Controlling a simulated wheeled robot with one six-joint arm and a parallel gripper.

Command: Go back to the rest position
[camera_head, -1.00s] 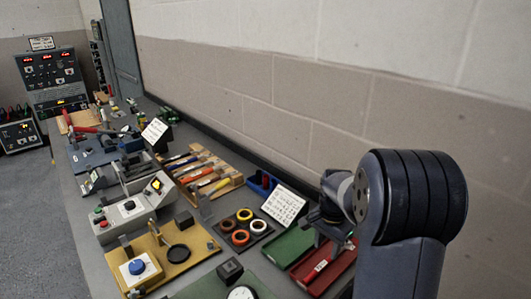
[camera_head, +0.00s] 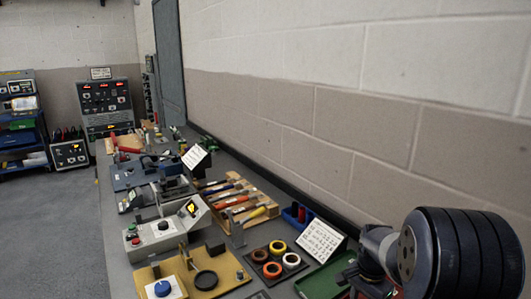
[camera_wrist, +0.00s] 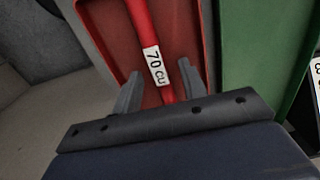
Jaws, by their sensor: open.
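My gripper (camera_wrist: 158,92) shows in the wrist view with its two fingers spread apart, open. A red rod-like piece with a white label reading "70 cu" (camera_wrist: 154,66) lies in a red tray (camera_wrist: 106,40) beyond the fingers. From this view I cannot tell how far above the piece the fingers are; they are not closed on it. In the head view my arm fills the lower right corner and hides most of the red tray.
A green tray (camera_head: 325,280) lies beside the red one. Tape rings (camera_head: 272,270), a white sign card (camera_head: 320,240), a wooden tool rack (camera_head: 245,212) and a grey tester (camera_head: 160,227) line the bench along the wall. Open floor (camera_head: 55,225) is at the left.

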